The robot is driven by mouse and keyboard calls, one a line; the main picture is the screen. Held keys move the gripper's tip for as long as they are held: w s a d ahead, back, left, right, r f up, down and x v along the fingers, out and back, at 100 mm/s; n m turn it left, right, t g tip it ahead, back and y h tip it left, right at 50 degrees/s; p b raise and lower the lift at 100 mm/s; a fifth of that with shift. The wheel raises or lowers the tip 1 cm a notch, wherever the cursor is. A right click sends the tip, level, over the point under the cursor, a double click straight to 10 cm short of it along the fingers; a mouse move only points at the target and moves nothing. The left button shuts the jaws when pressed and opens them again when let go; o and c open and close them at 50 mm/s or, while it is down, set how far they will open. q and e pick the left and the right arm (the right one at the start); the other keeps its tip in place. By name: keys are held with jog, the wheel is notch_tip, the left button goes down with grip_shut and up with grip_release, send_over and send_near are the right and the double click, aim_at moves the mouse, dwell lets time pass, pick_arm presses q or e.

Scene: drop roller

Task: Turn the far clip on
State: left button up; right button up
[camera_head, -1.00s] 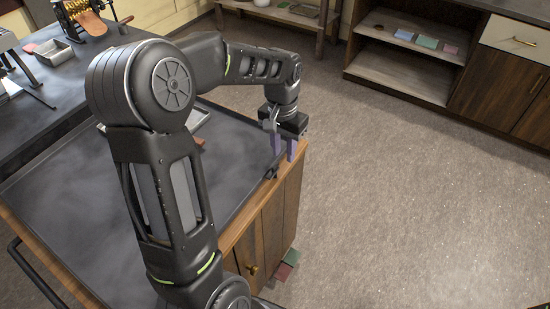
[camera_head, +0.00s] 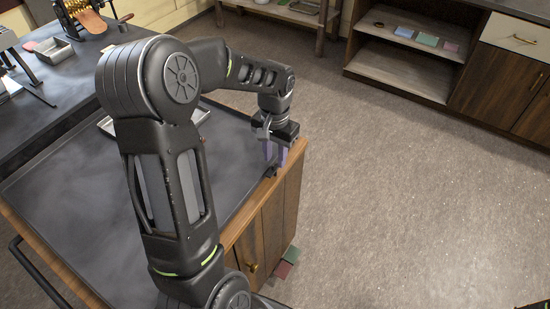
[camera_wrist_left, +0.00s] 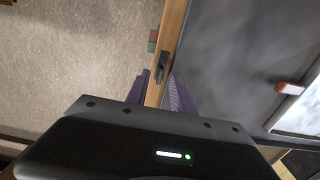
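A small black clip (camera_head: 270,172) sits on the wooden rim of the dark-topped cabinet (camera_head: 240,150), near its right corner. It also shows in the left wrist view (camera_wrist_left: 161,66), on the wooden edge strip. My left gripper (camera_head: 275,154) points down at the clip with its purple fingers. In the left wrist view the left gripper (camera_wrist_left: 158,78) has its fingers apart, one on each side of the edge strip, with the clip between and just beyond the tips. Contact with the clip cannot be told. My right gripper is not in view.
A metal tray (camera_head: 108,124) lies on the cabinet top, partly behind my left arm. A dark counter (camera_head: 45,95) with a metal tin (camera_head: 54,52) stands at the upper left. Open floor (camera_head: 400,190) lies to the right. Shelves (camera_head: 400,70) stand at the back.

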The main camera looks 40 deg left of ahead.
pick_arm(q)
jog(key=shift+f, duration=0.9)
jog(key=shift+c, duration=0.6)
grip_shut()
